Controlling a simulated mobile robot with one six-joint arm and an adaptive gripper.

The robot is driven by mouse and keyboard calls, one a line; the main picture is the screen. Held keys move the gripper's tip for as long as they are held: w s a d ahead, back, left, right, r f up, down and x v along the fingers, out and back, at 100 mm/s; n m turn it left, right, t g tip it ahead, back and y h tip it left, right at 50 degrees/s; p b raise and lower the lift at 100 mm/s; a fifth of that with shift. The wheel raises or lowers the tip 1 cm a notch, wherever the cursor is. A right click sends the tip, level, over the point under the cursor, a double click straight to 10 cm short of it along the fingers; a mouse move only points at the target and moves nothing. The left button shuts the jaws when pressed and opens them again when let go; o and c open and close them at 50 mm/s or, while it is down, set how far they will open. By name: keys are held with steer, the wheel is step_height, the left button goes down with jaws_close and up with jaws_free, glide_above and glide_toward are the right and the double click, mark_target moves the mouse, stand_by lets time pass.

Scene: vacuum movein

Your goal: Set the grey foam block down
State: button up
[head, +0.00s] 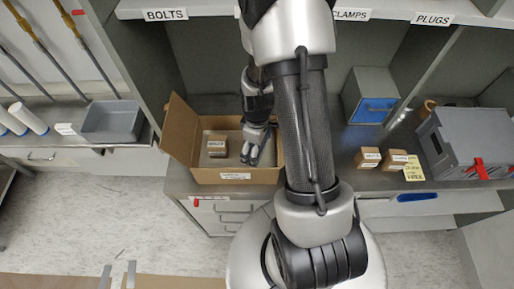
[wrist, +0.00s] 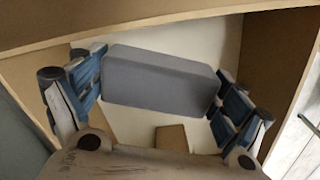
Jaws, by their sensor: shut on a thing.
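The grey foam block (wrist: 160,78) is a plain rectangular block between the two blue-padded fingers of my gripper (wrist: 162,84) in the wrist view. The fingers press on its two ends. In the head view my gripper (head: 252,152) reaches down inside an open cardboard box (head: 232,176) on the counter. The block is hard to make out there. The wrist view shows the box's walls (wrist: 270,50) around the block and its pale floor below; I cannot tell whether the block touches the floor.
A small brown carton (head: 216,146) stands in the box, left of my gripper; a brown piece (wrist: 171,138) shows below the block. A grey tray (head: 112,121) stands on the left, small cartons (head: 368,158) and a grey case (head: 462,142) on the right. Shelf dividers rise behind.

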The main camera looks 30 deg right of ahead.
steer(key=shift+f, duration=0.2)
steer(key=o, duration=0.5)
steer(key=shift+r, duration=0.1)
steer(key=s+a+r+m+t+p, duration=0.1)
steer(key=a+r+p, duration=0.15)
steer(key=r, duration=0.95)
steer(key=s+a+r+m+t+p, duration=0.1)
steer(key=a+r, duration=0.2)
steer(key=r, duration=1)
steer(key=s+a+r+m+t, duration=0.2)
steer(key=s+a+r+m, duration=0.2)
steer(key=s+r, duration=0.5)
steer(key=s+a, duration=0.1)
steer(key=a, duration=0.1)
steer(key=shift+s+a+r+m+t, duration=0.3)
steer(key=shift+r, duration=0.1)
